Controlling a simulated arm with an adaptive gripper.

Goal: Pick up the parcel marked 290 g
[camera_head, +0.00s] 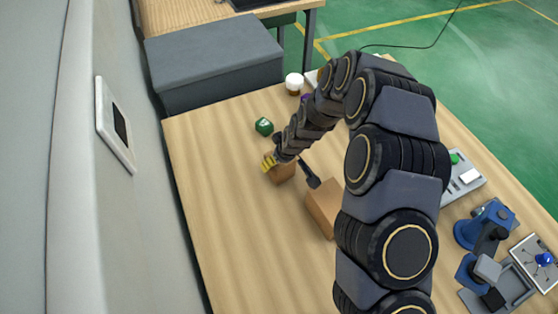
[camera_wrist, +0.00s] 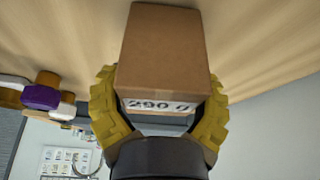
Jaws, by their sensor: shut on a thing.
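The parcel marked 290 g is a small brown box. In the wrist view the parcel (camera_wrist: 165,55) sits between the yellow fingers of my gripper (camera_wrist: 160,108), with its white "290 g" label facing the camera. My gripper is shut on it, one finger on each side. In the head view the parcel (camera_head: 285,173) is at the middle of the wooden table, partly hidden by the gripper (camera_head: 269,162). I cannot tell whether the parcel touches the table.
A larger brown box (camera_head: 323,208) stands close by, partly behind my arm. A blue machine (camera_head: 484,230) is at the right. The table's (camera_head: 225,240) left front is clear.

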